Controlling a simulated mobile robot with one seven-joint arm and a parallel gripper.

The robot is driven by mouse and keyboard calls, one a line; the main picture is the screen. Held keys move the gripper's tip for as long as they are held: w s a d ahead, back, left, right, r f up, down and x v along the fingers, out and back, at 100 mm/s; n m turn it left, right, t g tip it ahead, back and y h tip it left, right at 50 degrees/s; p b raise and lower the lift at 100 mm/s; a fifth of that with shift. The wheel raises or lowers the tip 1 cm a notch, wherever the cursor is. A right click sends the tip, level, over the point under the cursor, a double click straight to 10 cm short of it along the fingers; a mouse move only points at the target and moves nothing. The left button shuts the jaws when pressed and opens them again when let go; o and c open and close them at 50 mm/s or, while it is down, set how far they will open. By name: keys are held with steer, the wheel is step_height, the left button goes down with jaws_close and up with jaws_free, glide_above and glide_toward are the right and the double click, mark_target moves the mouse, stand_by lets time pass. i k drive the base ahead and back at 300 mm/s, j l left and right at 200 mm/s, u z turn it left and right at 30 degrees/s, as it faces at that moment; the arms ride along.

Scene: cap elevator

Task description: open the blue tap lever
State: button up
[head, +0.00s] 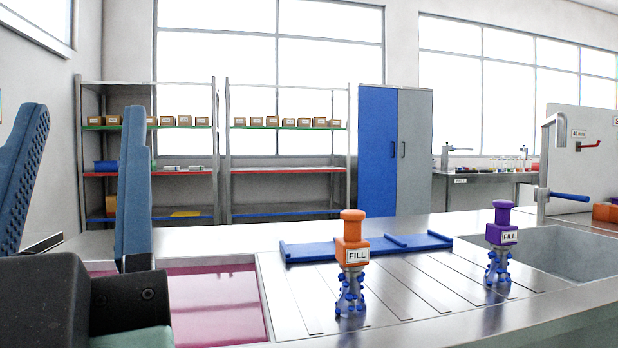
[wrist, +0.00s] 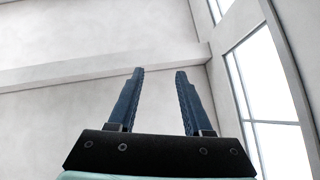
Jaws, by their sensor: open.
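The blue tap lever (head: 570,196) shows at the right in the head view. It sticks out to the right from the grey tap post (head: 543,192) at the sink's back edge. My gripper (head: 85,125) is at the left of the head view, large and near, with its blue fingers pointing up. It is far to the left of the lever. In the wrist view my gripper (wrist: 159,75) is open and empty, facing the wall and window. The lever is not in the wrist view.
An orange-topped FILL bottle (head: 353,252) and a purple-topped one (head: 502,236) stand on the ribbed drainboard (head: 420,285). A blue tray (head: 365,247) lies behind them. A sink basin (head: 575,250) is at the right, and a pink-filled basin (head: 212,300) is by my gripper.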

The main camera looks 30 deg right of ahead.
mark_target(582, 198)
steer(key=z, duration=2)
